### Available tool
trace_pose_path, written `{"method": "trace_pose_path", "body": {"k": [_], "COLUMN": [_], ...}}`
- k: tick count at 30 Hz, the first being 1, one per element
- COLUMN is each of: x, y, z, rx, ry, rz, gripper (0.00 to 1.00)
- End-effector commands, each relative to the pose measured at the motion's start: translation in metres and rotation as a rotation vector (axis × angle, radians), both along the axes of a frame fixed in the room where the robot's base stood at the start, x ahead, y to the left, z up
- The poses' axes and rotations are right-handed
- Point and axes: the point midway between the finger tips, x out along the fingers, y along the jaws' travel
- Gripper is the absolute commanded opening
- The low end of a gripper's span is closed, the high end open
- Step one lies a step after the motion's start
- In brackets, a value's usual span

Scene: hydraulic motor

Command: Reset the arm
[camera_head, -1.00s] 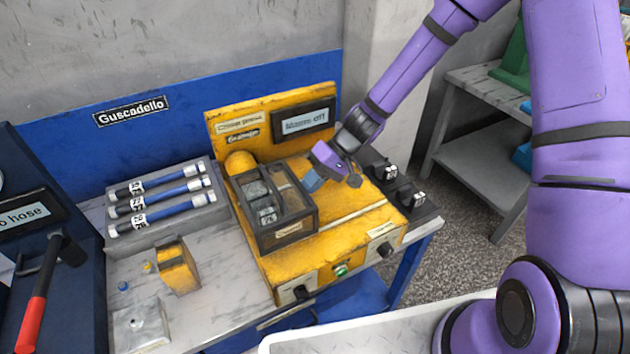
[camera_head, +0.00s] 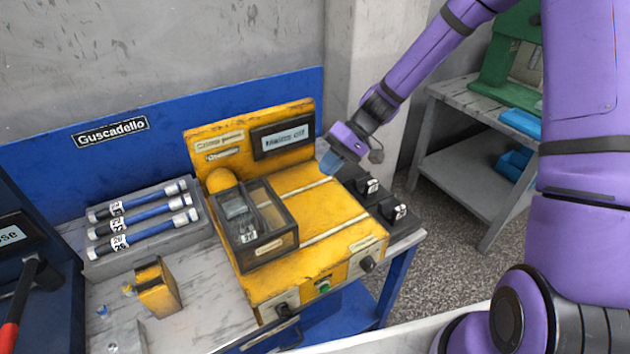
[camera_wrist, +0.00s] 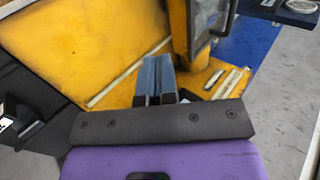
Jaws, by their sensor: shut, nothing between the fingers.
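My purple arm reaches in from the upper right of the head view. My gripper (camera_head: 331,163) hangs above the right back part of the yellow machine (camera_head: 325,212), with its blue fingers pointing down and to the left. In the wrist view the blue fingers of my gripper (camera_wrist: 158,80) are together with nothing between them, over the yellow surface. The machine has a dark-framed clear-lidded box (camera_head: 262,240) on its left half, with the lid down. Its panel screen (camera_head: 284,136) seems to read "Mains off".
A rack (camera_head: 147,215) with several blue hoses stands left of the machine. A small yellow block (camera_head: 157,287) sits in front of it. Black knobbed units (camera_head: 381,200) line the machine's right side. A grey shelf table (camera_head: 455,165) with a green press (camera_head: 508,75) stands behind right.

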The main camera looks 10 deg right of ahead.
Motion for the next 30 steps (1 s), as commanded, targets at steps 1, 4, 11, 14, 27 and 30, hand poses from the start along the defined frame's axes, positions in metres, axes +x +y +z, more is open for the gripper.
{"method": "trace_pose_path", "body": {"k": [1,4,11,14,27,30], "x": [0.002,0.003,0.002,-0.003,-0.05,-0.064], "y": [-0.004,-0.008,-0.012,-0.016,-0.049,-0.057], "z": [0.004,0.008,0.014,0.023,0.106,0.126], "rx": [-0.001,0.0,-0.012,-0.052,-0.362,-0.425], "ry": [-0.002,0.0,-0.004,-0.017,-0.13,-0.162], "rz": [0.0,0.0,0.003,0.008,-0.016,-0.036], "gripper": [0.0,0.0,0.0,0.0,0.0,0.0]}}
